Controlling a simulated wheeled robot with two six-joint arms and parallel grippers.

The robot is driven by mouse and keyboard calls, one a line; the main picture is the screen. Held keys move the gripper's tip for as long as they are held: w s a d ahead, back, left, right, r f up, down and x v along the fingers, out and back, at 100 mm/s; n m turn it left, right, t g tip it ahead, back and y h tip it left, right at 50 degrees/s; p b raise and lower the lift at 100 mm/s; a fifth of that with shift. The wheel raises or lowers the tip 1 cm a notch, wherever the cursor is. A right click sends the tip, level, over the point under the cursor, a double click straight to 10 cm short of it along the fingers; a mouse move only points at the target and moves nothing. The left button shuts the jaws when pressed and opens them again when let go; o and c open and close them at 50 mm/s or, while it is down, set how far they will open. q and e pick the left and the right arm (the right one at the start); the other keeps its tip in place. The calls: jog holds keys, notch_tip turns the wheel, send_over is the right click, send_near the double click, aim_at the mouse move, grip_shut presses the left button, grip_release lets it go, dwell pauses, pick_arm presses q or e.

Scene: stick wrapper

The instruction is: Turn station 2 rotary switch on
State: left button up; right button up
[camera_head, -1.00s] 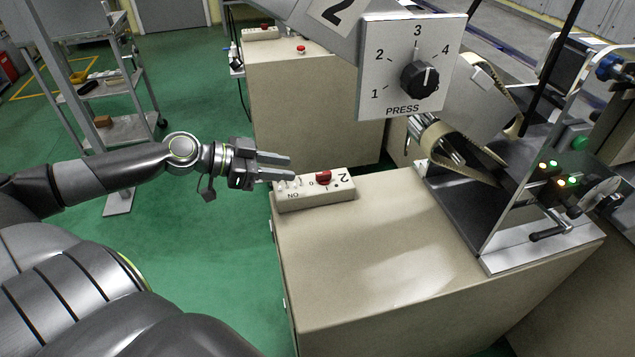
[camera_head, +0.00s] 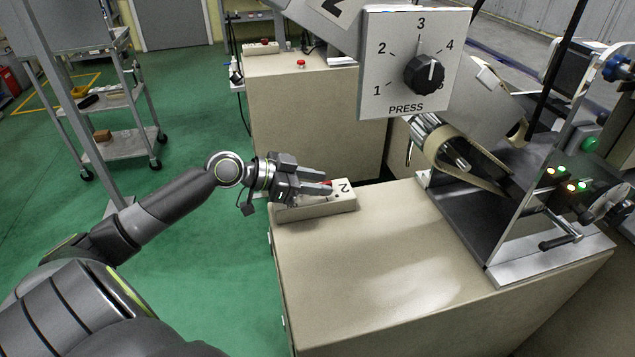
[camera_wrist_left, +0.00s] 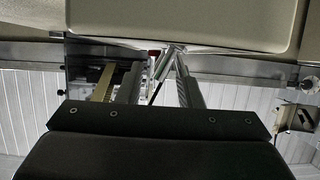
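The station 2 switch box (camera_head: 345,203) is a small beige box marked 2, lying on the left back corner of the beige cabinet top. Its red knob (camera_head: 328,183) is mostly hidden behind my left gripper's fingers. My left gripper (camera_head: 329,182) reaches in from the left over the box, its two fingers parted, with their tips at the red knob. Whether they touch it I cannot tell. In the left wrist view a bit of red (camera_wrist_left: 153,52) shows between the parted fingers. The switch's pointer and ON marking are hidden. My right gripper is not in view.
A large panel marked PRESS with a black dial (camera_head: 424,74) hangs above and behind the box. A belt machine (camera_head: 520,190) with metal side plates stands at the right. The cabinet top (camera_head: 400,270) is clear in front. A wheeled cart (camera_head: 115,115) stands far left.

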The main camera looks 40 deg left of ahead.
pick_arm(q)
jog(key=shift+w+d, duration=0.1)
jog(key=shift+c, duration=0.4)
grip_shut()
